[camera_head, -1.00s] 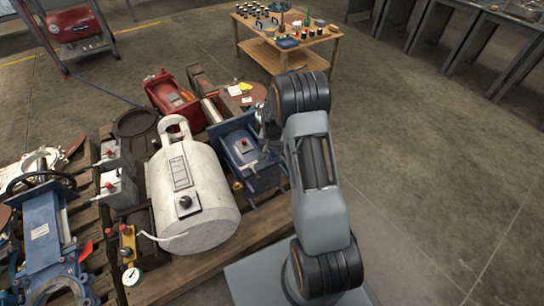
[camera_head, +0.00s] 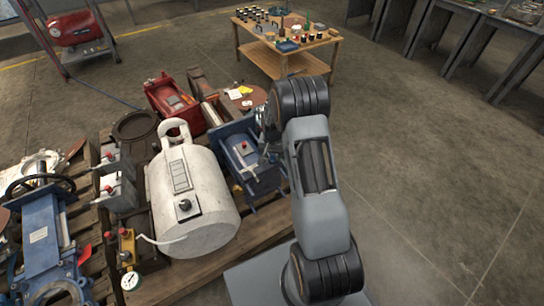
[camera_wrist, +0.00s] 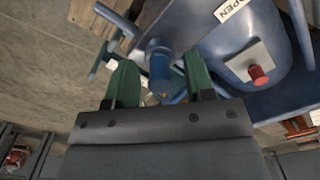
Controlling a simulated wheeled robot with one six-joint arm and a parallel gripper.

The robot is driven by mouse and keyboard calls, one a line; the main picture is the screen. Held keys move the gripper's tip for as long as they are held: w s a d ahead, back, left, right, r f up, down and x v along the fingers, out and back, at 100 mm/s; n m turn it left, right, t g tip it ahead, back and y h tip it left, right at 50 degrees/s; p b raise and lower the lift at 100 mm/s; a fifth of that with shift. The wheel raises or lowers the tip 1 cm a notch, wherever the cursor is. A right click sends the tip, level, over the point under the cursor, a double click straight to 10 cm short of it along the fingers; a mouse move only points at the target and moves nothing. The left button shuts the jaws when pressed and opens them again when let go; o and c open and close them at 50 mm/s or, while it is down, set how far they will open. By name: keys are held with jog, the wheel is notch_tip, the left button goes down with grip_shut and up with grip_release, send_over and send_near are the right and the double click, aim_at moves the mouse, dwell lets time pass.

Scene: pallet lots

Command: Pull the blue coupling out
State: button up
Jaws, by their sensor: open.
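The blue coupling (camera_wrist: 160,66) shows in the wrist view as a short blue cylinder at the end of a fitting on a blue housing (camera_wrist: 235,45). The housing bears an "OPEN" label and a red button. My gripper (camera_wrist: 160,78) is open, with one green finger on each side of the coupling. Gaps show between the coupling and both fingers. In the head view the blue housing (camera_head: 243,152) sits at the right edge of the pallet. There my arm hides most of the gripper, and I cannot make out the coupling.
A white tank (camera_head: 215,215) stands left of the blue housing on the wooden pallet (camera_head: 262,222). A red machine (camera_head: 165,98) lies behind, and a blue valve (camera_head: 45,235) lies at the left. A wooden table (camera_head: 262,50) with small parts stands farther back. The floor at right is clear.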

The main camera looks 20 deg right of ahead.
jog(key=shift+c, duration=0.2)
dwell(0.4)
grip_shut()
jog(key=shift+r, duration=0.15)
dwell(0.4)
jog(key=shift+r+p, duration=2.3)
jog(key=shift+r, duration=0.6)
